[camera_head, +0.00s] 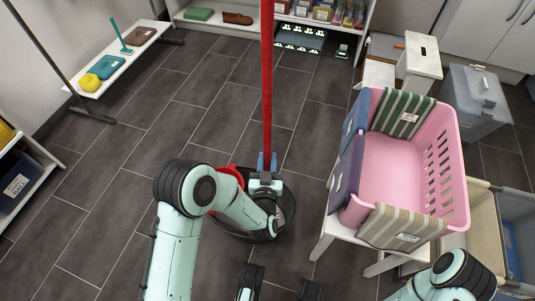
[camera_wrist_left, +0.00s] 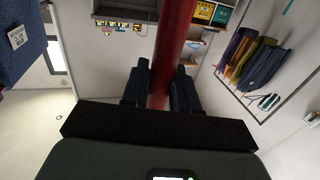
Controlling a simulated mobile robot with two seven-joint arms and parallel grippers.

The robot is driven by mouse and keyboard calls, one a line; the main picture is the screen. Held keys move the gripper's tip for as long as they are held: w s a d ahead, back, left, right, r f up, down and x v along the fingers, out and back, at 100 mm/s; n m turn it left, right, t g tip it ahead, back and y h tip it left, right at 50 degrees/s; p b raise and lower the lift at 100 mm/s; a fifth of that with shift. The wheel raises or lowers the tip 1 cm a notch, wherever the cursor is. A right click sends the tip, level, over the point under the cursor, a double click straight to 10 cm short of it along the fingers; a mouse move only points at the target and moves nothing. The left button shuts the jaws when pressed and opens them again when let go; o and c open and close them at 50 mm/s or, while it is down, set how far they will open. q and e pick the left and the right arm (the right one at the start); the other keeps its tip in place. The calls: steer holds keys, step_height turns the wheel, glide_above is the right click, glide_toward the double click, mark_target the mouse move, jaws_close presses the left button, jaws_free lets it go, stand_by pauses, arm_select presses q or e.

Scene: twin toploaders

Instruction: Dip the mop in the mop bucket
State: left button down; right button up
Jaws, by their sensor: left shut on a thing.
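The mop's red handle (camera_head: 267,90) stands close to upright, running from the top edge of the head view down to my left gripper. My left gripper (camera_head: 266,164) is shut on this handle, and the left wrist view shows the handle (camera_wrist_left: 174,45) between its two dark fingers. A red piece (camera_head: 232,171), apparently part of the mop bucket, shows just left of the gripper. A dark round rim lies on the floor below it. My left arm covers most of this spot. The mop head is hidden, so I cannot tell whether it is inside the bucket.
A pink basket (camera_head: 400,165) with folded cloths stands on a white stand close to the right. A low white bench (camera_head: 122,58) with colored items is at upper left, and a dark bin (camera_head: 17,187) at far left. The tiled floor between is clear.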

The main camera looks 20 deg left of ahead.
arm_select(q)
step_height(320, 180, down, 7)
stand_by(0.5)
steer(key=shift+f, duration=0.1)
stand_by(1.8)
